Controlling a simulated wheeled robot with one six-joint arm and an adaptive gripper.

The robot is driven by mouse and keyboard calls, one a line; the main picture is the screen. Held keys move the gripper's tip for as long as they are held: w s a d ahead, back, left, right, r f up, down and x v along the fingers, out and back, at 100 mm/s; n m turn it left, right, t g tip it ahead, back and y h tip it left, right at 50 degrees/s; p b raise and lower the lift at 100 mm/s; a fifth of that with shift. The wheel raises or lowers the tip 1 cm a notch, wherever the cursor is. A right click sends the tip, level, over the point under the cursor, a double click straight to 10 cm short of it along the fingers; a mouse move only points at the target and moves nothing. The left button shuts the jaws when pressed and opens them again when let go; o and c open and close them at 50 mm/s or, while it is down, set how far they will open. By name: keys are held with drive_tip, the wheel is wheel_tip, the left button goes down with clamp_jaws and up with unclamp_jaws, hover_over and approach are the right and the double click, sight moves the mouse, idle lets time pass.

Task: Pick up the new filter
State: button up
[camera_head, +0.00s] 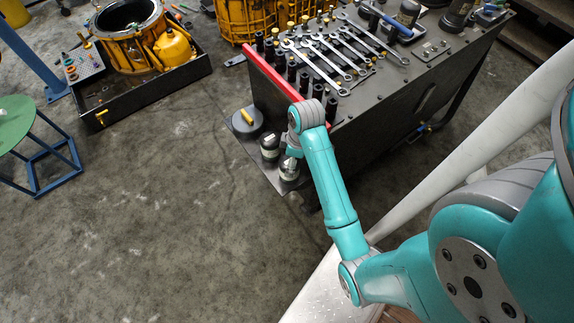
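My teal arm (333,185) reaches up to the left end of the dark workbench, with its grey wrist (306,115) by the bench's corner. My gripper (292,150) seems to point down below the wrist; its fingers are too small and dark to make out. Two dark cylinders with pale bands stand low beside the bench end: one (269,147) to the left of the gripper, the other (289,172) directly under it. Either may be a filter; I cannot tell which is new. I cannot tell whether the gripper touches the nearer cylinder.
A dark round container (247,122) with a yellow item stands left of the cylinders. The bench (395,105) carries wrenches (325,62), sockets and a red edge strip (272,72). A black tray (150,88) holds yellow housings. A green stool (14,120) stands left. The floor between is clear.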

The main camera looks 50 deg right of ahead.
drive_tip(key=f, duration=0.6)
drive_tip(key=shift+w+a+f, duration=0.2)
drive_tip(key=shift+w+a, duration=0.05)
drive_tip(key=shift+w, duration=0.15)
drive_tip(key=shift+c, duration=0.3)
drive_tip(key=c, duration=1.6)
